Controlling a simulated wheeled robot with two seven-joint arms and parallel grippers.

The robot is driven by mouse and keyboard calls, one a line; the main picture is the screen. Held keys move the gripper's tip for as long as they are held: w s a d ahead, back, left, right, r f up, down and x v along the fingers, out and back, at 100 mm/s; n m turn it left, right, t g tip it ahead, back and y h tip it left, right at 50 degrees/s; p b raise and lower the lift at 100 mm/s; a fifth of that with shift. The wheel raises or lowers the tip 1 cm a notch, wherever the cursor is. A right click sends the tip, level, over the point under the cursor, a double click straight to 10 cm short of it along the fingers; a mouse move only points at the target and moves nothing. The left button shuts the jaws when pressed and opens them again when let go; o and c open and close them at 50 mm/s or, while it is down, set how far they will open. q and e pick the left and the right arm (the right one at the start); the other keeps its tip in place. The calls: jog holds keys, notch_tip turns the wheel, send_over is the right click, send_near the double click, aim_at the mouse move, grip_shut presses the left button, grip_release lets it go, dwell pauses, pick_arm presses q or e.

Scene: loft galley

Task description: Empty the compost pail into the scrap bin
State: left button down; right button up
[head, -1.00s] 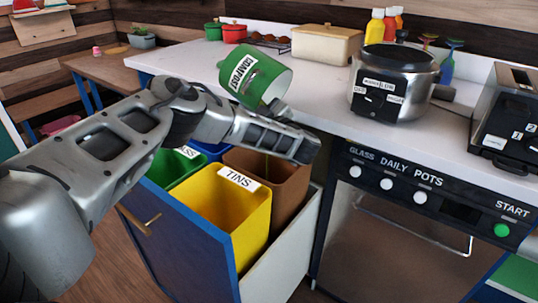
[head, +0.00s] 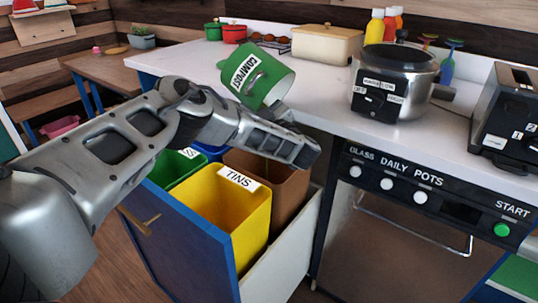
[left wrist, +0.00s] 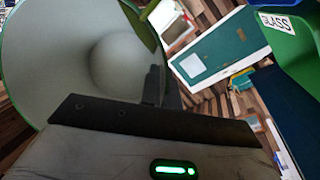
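The green compost pail (head: 273,78), with a white COMPOST label, is held tilted on its side above the open bin drawer, near the counter edge. My left gripper (head: 276,108) is at the pail's lower side and appears shut on it; its fingertips are largely hidden. In the left wrist view the pail (left wrist: 75,65) fills the upper left as a grey round surface with a green rim; no scraps show there. The brown bin (head: 295,187), apparently the scrap bin, sits at the drawer's back right, partly hidden by my left arm. My right gripper is not in view.
The pulled-out drawer also holds a yellow TINS bin (head: 225,212), a green bin (head: 172,168) and a blue bin (head: 211,152). A steel cooker (head: 398,75) and a toaster (head: 508,120) stand on the counter (head: 320,103). A dishwasher (head: 395,240) is right of the drawer.

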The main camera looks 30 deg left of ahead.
pick_arm(q)
jog(key=shift+d+r+m+t+y, duration=0.15)
jog(key=shift+d+m+t+y, duration=0.45)
jog(key=shift+y, duration=0.6)
dwell(1.2)
jog(key=shift+a, duration=0.1)
dwell(1.3)
